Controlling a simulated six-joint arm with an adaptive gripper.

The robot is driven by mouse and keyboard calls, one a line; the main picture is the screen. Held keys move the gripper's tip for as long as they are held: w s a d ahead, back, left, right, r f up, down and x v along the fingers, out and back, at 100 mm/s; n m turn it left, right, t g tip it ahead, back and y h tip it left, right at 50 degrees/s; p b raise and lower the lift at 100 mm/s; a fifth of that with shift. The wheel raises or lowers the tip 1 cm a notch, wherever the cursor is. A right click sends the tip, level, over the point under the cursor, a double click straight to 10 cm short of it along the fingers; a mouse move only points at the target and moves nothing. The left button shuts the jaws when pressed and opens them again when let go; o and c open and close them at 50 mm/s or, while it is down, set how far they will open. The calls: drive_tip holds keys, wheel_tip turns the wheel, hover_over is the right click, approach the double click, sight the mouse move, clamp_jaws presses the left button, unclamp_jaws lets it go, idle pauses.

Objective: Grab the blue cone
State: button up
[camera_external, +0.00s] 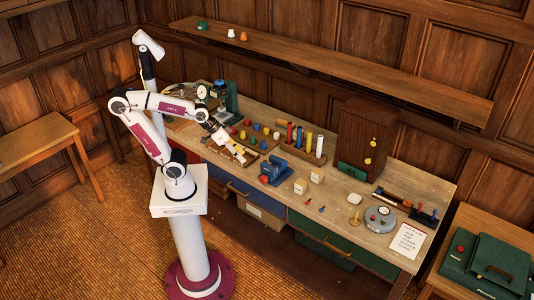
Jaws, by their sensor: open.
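A tiny blue piece (322,209) lies on the wooden bench top near its front edge, right of the middle; it looks like the blue cone, but it is too small to be sure of its shape. My gripper (245,160) is over the left part of the bench, well to the left of this piece and apart from it. The gripper is open, and I see nothing held in it. Its fingertips are small and hard to make out against the tray beneath.
A small red piece (308,202) lies left of the blue piece. Two cream blocks (300,186) and a blue vise-like device (274,171) stand between my gripper and it. Coloured cylinders (299,138) stand behind. A grey round device (380,219) sits to the right.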

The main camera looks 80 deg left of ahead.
sight(262, 144)
drive_tip(key=w+a+f+n+t+y, duration=0.1)
drive_tip(key=w+a+f+n+y, duration=0.2)
drive_tip(key=w, duration=0.6)
drive_tip(key=w+a+f+n+t+y, duration=0.1)
drive_tip(key=w+a+f+n+t, duration=0.15)
drive_tip(key=w+a+n, duration=0.4)
drive_tip(key=s+a+f+n+g+y, duration=0.1)
drive_tip(key=a+f+y, duration=0.2)
drive_tip(key=a, duration=0.2)
drive_tip(key=s+a+f+g+y, duration=0.1)
drive_tip(key=a+f+g+y, duration=0.1)
drive_tip(key=a, duration=0.3)
drive_tip(key=s+a+f+n+g+y, duration=0.1)
drive_tip(key=a+f+g+y, duration=0.1)
drive_tip(key=a+f, duration=0.3)
drive_tip(key=shift+s+a+n+y, duration=0.3)
drive_tip(key=shift+n+y, duration=0.05)
drive_tip(key=shift+y, duration=0.55)
drive_tip(key=shift+s+a+g, duration=0.3)
drive_tip(key=shift+s+g, duration=0.05)
drive_tip(key=shift+g, duration=0.1)
drive_tip(key=shift+f, duration=0.1)
drive_tip(key=shift+x, duration=1.3)
